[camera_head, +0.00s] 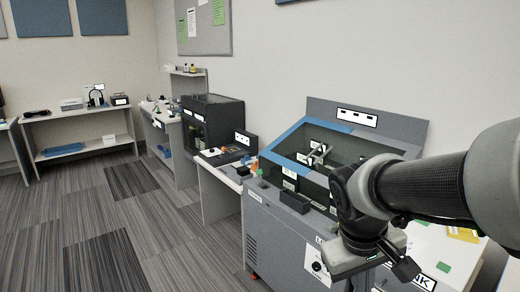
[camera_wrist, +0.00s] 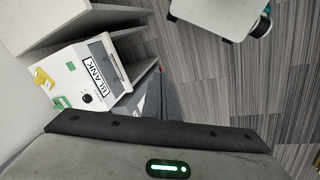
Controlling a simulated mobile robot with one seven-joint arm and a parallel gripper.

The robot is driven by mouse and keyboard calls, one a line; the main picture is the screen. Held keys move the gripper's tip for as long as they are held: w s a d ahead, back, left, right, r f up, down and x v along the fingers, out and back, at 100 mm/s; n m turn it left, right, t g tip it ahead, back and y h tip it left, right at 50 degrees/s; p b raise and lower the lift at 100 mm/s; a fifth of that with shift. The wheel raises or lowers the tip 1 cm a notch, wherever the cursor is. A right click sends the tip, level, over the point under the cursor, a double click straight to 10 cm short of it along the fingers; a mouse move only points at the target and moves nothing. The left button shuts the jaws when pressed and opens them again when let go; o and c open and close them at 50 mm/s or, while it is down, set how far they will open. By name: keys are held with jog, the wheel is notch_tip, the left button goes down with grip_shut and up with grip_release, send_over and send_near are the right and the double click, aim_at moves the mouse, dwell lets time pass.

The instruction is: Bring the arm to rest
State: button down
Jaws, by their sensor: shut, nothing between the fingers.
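My arm reaches in from the right edge of the head view and bends down at the wrist. My gripper (camera_head: 405,269) hangs low at its end, in front of a white box labelled BLANK (camera_head: 440,265). Its fingers are small and dark here; they look shut, with nothing held. In the wrist view a grey housing with a green light fills the bottom, and I cannot make out the fingertips. The BLANK box also shows there (camera_wrist: 88,75), at left, apart from the gripper.
A grey machine with a slanted glass lid (camera_head: 325,150) stands just left of and behind my arm. A black cabinet (camera_head: 212,122) and benches line the wall beyond. The striped carpet (camera_head: 120,220) is clear.

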jog(key=s+a+r+m+t+y, duration=0.2)
jog(key=s+a+r+t+y, duration=0.1)
jog(key=s+a+r+t, duration=0.25)
notch_tip(320, 180, up, 18)
jog(key=g+p, duration=0.1)
jog(key=p, duration=1.5)
jog(key=shift+s+d+f+g+p, duration=0.15)
jog(key=shift+s+d+g+p, duration=0.05)
jog(key=shift+s+g+p, duration=0.2)
